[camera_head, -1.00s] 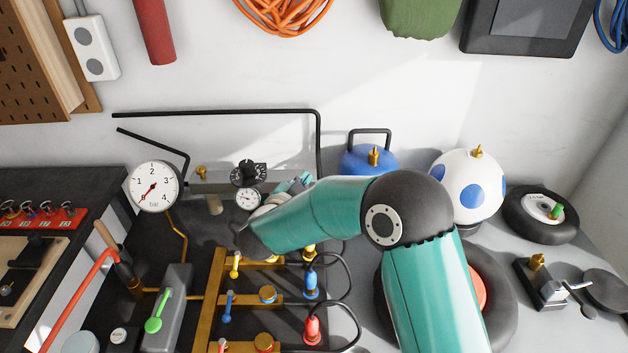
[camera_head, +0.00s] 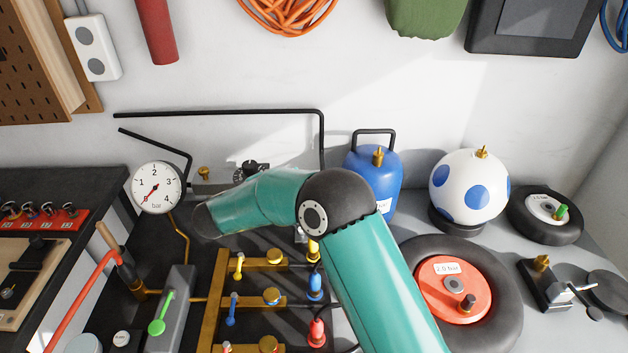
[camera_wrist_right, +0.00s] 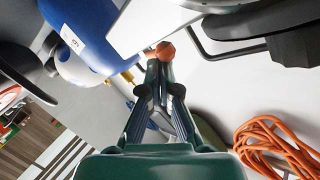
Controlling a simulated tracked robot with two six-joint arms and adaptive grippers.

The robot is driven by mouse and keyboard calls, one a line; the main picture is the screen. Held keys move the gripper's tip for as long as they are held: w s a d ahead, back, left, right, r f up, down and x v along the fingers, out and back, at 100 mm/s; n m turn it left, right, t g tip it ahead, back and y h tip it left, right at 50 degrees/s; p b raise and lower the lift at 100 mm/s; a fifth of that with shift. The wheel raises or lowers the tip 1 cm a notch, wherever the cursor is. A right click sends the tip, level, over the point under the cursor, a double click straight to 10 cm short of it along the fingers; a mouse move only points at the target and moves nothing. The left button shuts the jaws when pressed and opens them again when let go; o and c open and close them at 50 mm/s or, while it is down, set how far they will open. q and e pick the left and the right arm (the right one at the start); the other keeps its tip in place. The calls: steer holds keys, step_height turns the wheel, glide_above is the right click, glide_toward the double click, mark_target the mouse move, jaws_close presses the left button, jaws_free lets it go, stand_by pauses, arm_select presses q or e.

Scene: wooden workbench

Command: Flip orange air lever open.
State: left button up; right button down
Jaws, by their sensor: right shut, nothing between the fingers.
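An orange rounded knob (camera_wrist_right: 165,49), which looks like the end of the orange air lever, shows in the right wrist view. It sits beside a pale plate, right at the tips of my right gripper (camera_wrist_right: 160,72). The gripper is shut with nothing between its fingers. I cannot tell whether the tips touch the knob. In the head view my right arm covers the gripper, and I cannot make out the orange lever there. My left gripper is in neither view.
A pressure gauge (camera_head: 156,188) stands left of my right arm. A brass manifold (camera_head: 217,285) with small coloured levers lies below. A green lever (camera_head: 160,316) is on a grey block. The blue tank (camera_head: 374,180), spotted ball (camera_head: 468,190) and red-hubbed tyre (camera_head: 500,300) stand to the right.

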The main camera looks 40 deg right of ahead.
steer(key=a+r, duration=0.5)
steer(key=a, duration=0.5)
steer(key=shift+a+r, duration=0.15)
steer(key=shift+a, duration=0.05)
steer(key=shift+s, duration=0.15)
